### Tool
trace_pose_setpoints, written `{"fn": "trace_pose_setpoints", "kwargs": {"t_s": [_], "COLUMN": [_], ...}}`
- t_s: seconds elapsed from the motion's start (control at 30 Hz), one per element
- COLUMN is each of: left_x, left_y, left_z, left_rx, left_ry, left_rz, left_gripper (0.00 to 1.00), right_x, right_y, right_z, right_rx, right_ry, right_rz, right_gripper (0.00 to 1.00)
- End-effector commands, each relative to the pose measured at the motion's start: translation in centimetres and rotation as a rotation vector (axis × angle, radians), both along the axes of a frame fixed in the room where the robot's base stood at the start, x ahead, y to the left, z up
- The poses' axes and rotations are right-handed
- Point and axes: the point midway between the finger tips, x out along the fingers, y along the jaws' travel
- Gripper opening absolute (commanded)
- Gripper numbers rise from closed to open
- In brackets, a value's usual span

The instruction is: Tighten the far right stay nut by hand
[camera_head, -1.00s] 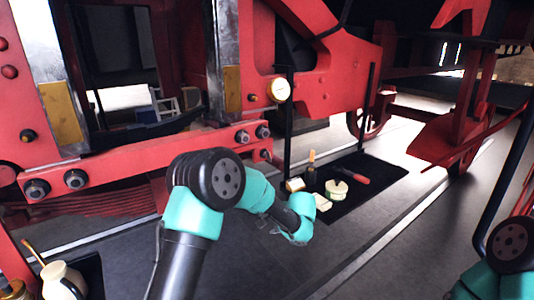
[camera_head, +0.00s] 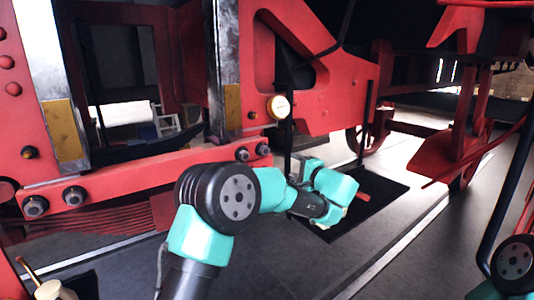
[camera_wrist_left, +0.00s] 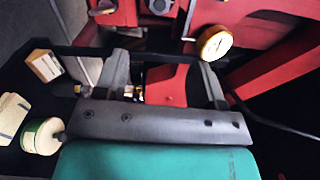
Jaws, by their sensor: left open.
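The red stay bar (camera_head: 140,176) carries dark nuts along the left and middle of the head view. The far right nut (camera_head: 263,149) sits at its right end, below the round gauge (camera_head: 278,107). My left gripper (camera_head: 302,165) is to the right of this nut and apart from it, partly hidden by its own wrist. In the left wrist view its two fingers are spread (camera_wrist_left: 165,78), with red metal beyond them. A dark nut (camera_wrist_left: 160,6) shows at the top edge there; I cannot tell which one it is. My right gripper is out of view.
A dark mat (camera_head: 385,195) lies on the floor behind my left wrist, with a red-handled tool (camera_head: 361,196). The left wrist view shows a cream box (camera_wrist_left: 45,66) and a cream-and-green tin (camera_wrist_left: 42,136). A black upright rod (camera_head: 367,120) stands to the right.

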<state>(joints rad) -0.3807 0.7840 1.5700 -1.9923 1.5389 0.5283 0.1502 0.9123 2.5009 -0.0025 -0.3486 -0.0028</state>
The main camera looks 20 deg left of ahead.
Motion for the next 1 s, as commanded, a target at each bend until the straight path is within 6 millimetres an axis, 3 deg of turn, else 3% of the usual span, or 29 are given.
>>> {"fn": "trace_pose_setpoints", "kwargs": {"t_s": [1.0], "left_x": [9.8], "left_y": [12.3], "left_z": [0.0], "left_rx": [0.0], "left_ry": [0.0], "left_rz": [0.003], "left_gripper": [0.64], "right_x": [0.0], "right_y": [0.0], "right_z": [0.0], "right_rx": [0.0], "right_ry": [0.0], "right_rz": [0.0], "right_gripper": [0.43]}}
